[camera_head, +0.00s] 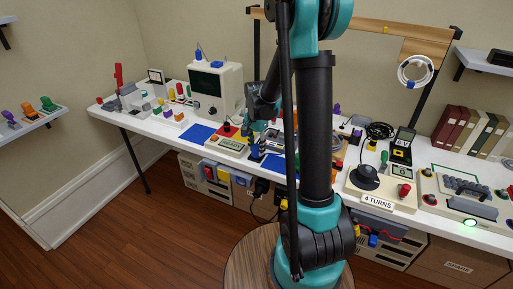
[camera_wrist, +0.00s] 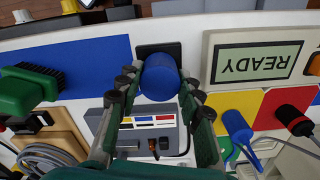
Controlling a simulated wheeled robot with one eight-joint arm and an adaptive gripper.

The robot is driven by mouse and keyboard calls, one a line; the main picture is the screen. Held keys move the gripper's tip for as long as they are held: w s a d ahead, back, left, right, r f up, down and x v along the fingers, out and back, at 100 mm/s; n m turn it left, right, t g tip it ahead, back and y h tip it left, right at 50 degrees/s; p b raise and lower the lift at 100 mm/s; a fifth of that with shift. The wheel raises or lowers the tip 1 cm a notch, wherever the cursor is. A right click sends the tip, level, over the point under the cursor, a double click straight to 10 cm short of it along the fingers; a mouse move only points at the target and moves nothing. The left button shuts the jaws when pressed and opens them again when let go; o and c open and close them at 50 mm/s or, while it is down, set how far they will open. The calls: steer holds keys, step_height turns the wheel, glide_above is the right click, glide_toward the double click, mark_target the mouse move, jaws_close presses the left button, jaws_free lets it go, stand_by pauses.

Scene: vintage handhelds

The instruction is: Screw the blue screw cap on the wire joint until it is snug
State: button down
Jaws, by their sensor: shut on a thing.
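The blue screw cap (camera_wrist: 160,78) is a round blue cylinder between the fingers of my gripper (camera_wrist: 158,90) in the wrist view. My gripper is shut on it, with fingers on its left and right sides. The cap sits over the edge of a dark square piece (camera_wrist: 158,50). I cannot make out a wire joint; anything beneath the cap is hidden. In the head view my gripper (camera_head: 255,142) is low over the white bench, small and partly covered by my arm, and the cap cannot be told apart there.
A display reading READY (camera_wrist: 257,62) is at right. A grey box (camera_wrist: 150,135) lies between the fingers.

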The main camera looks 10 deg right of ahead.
mark_target(257, 146)
steer(key=c, duration=0.9)
jaws_free()
steer(key=shift+c, duration=0.6)
steer(key=shift+r, duration=3)
step_height(257, 146, up, 12)
